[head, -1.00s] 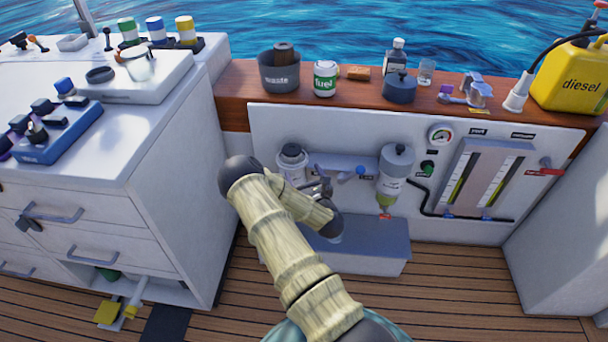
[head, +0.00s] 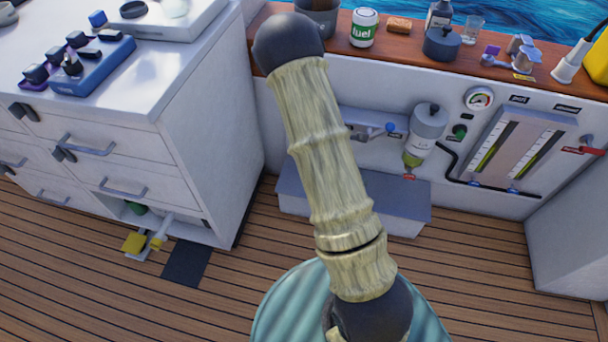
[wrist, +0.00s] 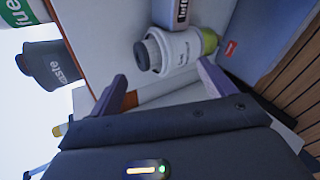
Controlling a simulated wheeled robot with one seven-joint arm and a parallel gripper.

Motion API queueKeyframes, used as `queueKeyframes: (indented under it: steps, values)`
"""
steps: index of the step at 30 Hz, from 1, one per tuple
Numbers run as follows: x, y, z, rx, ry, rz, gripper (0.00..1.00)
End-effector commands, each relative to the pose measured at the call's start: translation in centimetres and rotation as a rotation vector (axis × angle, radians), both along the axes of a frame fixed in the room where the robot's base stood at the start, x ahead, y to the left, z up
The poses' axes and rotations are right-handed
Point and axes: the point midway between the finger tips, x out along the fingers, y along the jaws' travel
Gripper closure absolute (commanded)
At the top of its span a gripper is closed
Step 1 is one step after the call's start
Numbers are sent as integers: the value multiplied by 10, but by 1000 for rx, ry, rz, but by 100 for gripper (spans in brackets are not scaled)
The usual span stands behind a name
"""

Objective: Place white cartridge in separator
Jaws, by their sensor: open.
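In the wrist view a white lettered cylinder (wrist: 181,51) with a dark round top and a yellow-green lower end is mounted beside a labelled bracket (wrist: 175,12). I cannot tell whether it is the cartridge or part of a separator. My gripper (wrist: 163,78) is open and empty, its two fingers apart, pointing toward this cylinder without visibly touching it.
The wooden ledge holds a fuel can (head: 364,28), a dark pot (head: 442,43), a bottle (head: 439,15) and small fittings. A grey box (head: 400,207) stands below the wall panel. A white cabinet (head: 210,120) is at left.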

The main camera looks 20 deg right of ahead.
Motion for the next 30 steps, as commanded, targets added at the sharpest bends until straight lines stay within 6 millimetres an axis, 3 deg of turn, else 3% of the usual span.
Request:
queueKeyframes:
  steps: [8, 15, 21, 24, 30]
  values:
    - [-52, 66, 38, 586, 64, -329, 18]
    - [-123, 124, 76, 940, 178, -641, 18]
    - [-194, 159, 104, 1089, 268, -918, 18]
    - [-218, 167, 111, 1111, 291, -1014, 18]
    - [-230, 171, 113, 1116, 302, -1067, 18]
